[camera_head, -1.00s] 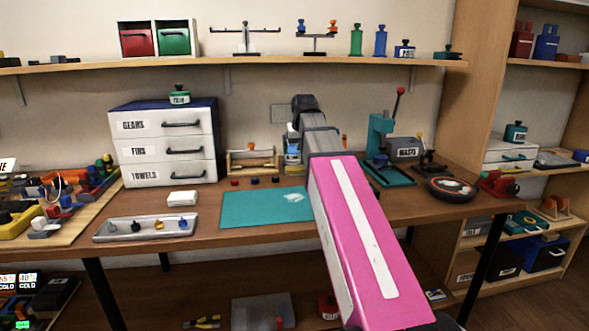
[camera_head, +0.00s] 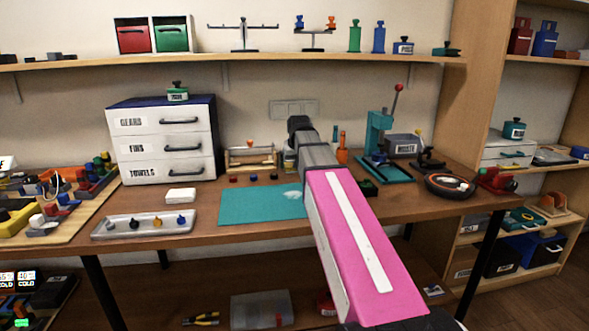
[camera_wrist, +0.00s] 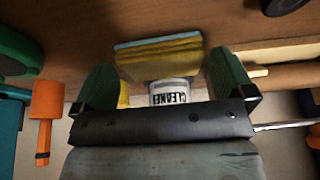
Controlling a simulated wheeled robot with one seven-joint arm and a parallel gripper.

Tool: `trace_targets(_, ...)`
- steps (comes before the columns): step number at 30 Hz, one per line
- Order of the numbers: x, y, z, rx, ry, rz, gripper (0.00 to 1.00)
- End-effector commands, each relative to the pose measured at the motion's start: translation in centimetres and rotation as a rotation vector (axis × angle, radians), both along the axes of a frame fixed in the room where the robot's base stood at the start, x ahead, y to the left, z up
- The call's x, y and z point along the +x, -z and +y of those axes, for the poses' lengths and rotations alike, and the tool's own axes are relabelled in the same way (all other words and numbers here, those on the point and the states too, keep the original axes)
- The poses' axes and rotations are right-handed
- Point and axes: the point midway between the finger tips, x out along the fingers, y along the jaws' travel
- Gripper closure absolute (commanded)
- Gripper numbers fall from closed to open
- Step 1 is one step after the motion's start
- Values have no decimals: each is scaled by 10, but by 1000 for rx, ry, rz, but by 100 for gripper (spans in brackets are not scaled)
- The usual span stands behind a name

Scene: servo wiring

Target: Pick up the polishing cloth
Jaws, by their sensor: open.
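A folded, layered yellow and blue piece (camera_wrist: 160,56), which looks like the polishing cloth, lies ahead between the two green fingers of my gripper (camera_wrist: 163,68) in the wrist view. The fingers are open, one on each side of it, with gaps visible. A white container labelled CLEANER (camera_wrist: 172,92) shows just below the piece in that view, partly hidden by the gripper body. In the head view my pink and grey arm reaches to the back of the bench, and my fingers and the piece are hidden there or too small to tell.
An orange tool (camera_wrist: 45,108) stands left of my gripper in the wrist view. A wooden rack (camera_head: 250,158) and a teal press (camera_head: 380,140) flank my arm on the bench. The teal mat (camera_head: 250,206) lies in front, beside a grey tray (camera_head: 110,230) and white drawers (camera_head: 165,148).

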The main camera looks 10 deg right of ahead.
Motion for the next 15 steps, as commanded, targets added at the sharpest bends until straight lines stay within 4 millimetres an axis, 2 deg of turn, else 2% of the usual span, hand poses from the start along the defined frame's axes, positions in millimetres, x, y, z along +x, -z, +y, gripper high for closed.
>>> trace_targets(4, 5, 12, 0, 0, 0, 0, 0)
trace_targets(10, 5, 13, 0, 0, 0, 0, 0)
trace_targets(11, 5, 13, 0, 0, 0, 0, 3)
trace_targets(13, 5, 13, 0, 0, 0, 0, 26)
trace_targets(14, 5, 13, 0, 0, 0, 0, 33)
trace_targets(15, 5, 13, 0, 0, 0, 0, 33)
